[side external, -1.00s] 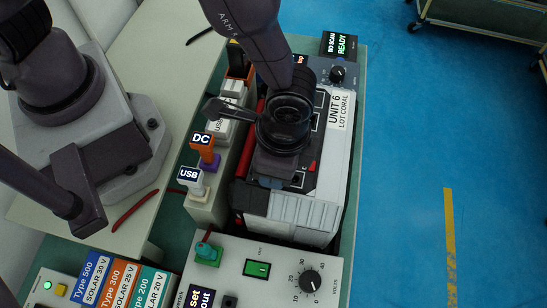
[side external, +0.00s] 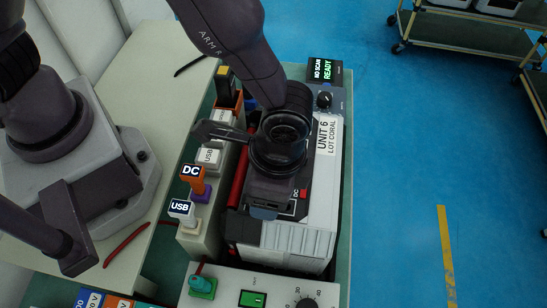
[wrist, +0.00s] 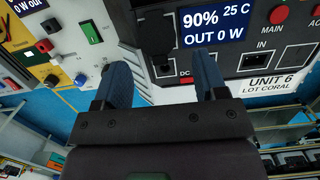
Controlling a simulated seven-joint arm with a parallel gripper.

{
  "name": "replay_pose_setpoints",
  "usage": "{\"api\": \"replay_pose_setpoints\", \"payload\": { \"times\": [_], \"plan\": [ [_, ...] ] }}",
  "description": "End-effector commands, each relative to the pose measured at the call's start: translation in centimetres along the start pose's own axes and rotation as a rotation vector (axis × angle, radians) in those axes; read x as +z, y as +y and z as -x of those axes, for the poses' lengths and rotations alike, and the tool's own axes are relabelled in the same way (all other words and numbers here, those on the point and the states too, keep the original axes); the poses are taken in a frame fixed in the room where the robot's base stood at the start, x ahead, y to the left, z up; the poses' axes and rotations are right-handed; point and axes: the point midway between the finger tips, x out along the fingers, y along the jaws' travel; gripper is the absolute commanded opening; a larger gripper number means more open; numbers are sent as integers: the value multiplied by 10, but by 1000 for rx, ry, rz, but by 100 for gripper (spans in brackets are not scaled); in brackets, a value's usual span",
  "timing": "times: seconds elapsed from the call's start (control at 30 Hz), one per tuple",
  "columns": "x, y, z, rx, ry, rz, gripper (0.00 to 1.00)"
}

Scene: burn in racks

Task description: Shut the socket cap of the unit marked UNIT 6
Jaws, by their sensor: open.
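The unit marked UNIT 6 is a white case (side external: 316,218) with a dark top panel; its label (side external: 322,137) also shows in the wrist view (wrist: 270,84). In the wrist view its panel has a lit screen (wrist: 214,20) and a red DC mark (wrist: 187,79). A dark flap-like piece (wrist: 155,34), which looks like the socket cap, stands left of the screen, beyond the gap between my fingers. I cannot tell its exact angle. My gripper (wrist: 162,84) is open with blue fingertips and nothing between them. In the side view my gripper (side external: 264,211) is low over the panel and hides much of it.
A row of tagged plugs, DC (side external: 192,171) and USB (side external: 181,209), stands left of the unit. A control box with a green switch (side external: 252,299) sits in front. A READY display (side external: 326,70) is behind.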

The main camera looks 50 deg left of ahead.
Motion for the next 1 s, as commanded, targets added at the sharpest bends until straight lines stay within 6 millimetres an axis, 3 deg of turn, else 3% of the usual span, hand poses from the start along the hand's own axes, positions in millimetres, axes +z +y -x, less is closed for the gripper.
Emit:
{"api": "replay_pose_setpoints", "payload": {
  "times": [0.2,0.43,0.6,1.0],
  "plan": [
    [-1,0,52,1,8,0,66],
    [-1,0,92,1,4,1,66],
    [0,0,104,0,0,1,66],
    [5,0,108,0,26,0,65]
  ]
}}
